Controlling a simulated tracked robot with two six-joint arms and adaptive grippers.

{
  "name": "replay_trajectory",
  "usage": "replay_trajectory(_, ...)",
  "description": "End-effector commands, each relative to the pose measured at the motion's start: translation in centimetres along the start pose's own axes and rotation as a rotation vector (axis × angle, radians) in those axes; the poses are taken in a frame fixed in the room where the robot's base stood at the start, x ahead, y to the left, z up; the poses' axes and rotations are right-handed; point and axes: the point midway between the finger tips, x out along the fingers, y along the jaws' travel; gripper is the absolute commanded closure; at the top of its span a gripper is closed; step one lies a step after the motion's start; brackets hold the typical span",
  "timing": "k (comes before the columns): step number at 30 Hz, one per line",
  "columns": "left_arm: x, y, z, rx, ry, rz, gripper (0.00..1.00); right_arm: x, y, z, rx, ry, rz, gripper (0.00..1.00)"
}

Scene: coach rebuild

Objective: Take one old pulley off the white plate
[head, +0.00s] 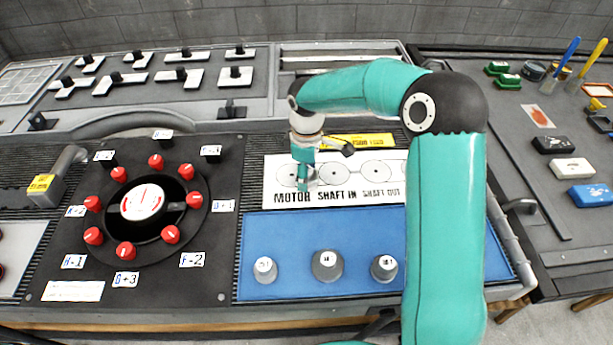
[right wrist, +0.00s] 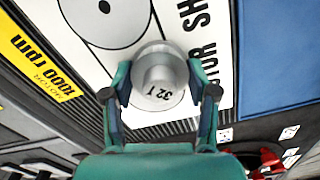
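The white plate (head: 268,196) lies at the middle of the bench, printed with circles and the words MOTOR, SHAFT IN, SHAFT OUT; it also shows in the right wrist view (right wrist: 222,60). My right gripper (head: 306,180) is at the plate's left end, above the word MOTOR. In the right wrist view its fingers (right wrist: 160,80) are closed against both sides of a grey pulley (right wrist: 160,88) marked 32 T. I cannot tell whether this pulley rests on the plate or is just above it. My left gripper is not in view.
A blue mat (head: 300,225) in front of the plate bears three grey pulleys (head: 327,265). A black dial panel with red knobs (head: 143,203) is at left. A side bench at right holds coloured blocks (head: 590,195) and tools. My right arm hides part of the plate and mat.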

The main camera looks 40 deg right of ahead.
Motion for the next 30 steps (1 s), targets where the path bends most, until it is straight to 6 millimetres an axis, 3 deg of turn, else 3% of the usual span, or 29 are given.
replay_trajectory(1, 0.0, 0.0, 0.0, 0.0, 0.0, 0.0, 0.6, 0.0, 0.0, 0.0, 0.0, 0.0, 0.001, 0.57)
replay_trajectory(6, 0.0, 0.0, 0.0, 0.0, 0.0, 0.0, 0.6, -0.1, 0.0, 0.0, 0.0, 0.001, 0.001, 0.82)
replay_trajectory(19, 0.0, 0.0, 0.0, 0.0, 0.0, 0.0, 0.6, -1.0, 0.1, -0.1, 0.0, 0.001, 0.003, 0.82)
replay_trajectory(26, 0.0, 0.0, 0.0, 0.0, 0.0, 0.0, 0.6, -4.2, 0.1, -0.1, 0.0, 0.005, 0.005, 0.82)
replay_trajectory(30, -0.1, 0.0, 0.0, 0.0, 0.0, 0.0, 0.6, -7.8, 0.1, -0.1, 0.001, 0.006, 0.007, 0.82)
